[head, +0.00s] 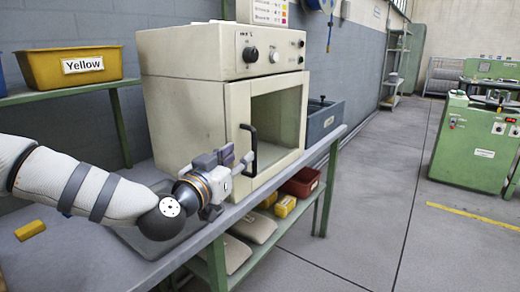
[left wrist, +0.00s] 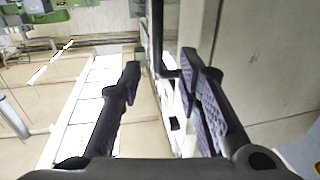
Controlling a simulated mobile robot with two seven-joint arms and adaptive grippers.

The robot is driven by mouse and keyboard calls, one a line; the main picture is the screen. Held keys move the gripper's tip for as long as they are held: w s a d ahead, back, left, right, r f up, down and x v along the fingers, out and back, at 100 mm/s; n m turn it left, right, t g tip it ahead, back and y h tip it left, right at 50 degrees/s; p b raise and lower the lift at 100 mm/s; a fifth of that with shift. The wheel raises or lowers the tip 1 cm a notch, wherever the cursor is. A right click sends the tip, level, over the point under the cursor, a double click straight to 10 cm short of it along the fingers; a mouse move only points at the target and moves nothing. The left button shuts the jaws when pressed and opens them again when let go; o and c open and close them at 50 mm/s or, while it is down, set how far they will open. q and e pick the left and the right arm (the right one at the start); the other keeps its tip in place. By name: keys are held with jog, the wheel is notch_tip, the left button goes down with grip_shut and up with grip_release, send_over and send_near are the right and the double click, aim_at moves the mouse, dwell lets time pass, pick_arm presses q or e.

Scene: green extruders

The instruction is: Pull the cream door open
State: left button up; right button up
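The cream door (head: 295,120) with its large window is on the front of a cream oven-like box (head: 185,115) and looks shut in the head view. A black bar handle (head: 253,150) stands upright on its left side. My left gripper (head: 238,157) is right beside the handle, its fingers pointing at it. In the left wrist view, my left gripper (left wrist: 160,62) is open, with its fingers apart. The black handle (left wrist: 157,30) shows between the fingertips, closer to the right finger; contact cannot be told. My right gripper is not in view.
The box stands on a green-framed bench (head: 330,140). A yellow bin (head: 70,70) stands at the left, and a grey bin (head: 322,120) is right of the box. A red bin (head: 300,182) sits on the lower shelf. The floor (head: 385,180) right of the bench is clear.

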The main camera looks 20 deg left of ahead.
aim_at(253, 147)
pick_arm(q)
jog(key=w, duration=0.2)
jog(key=w+d, duration=0.1)
jog(key=w, duration=0.2)
jog(key=w+b, duration=0.1)
jog(key=w, duration=0.1)
jog(key=shift+w+d+f, duration=0.15)
jog(key=shift+w+f, duration=0.15)
jog(key=shift+f, duration=0.1)
jog(key=shift+w+d+r, duration=0.1)
jog(key=shift+w+r, duration=0.1)
jog(key=shift+w, duration=0.3)
grip_shut()
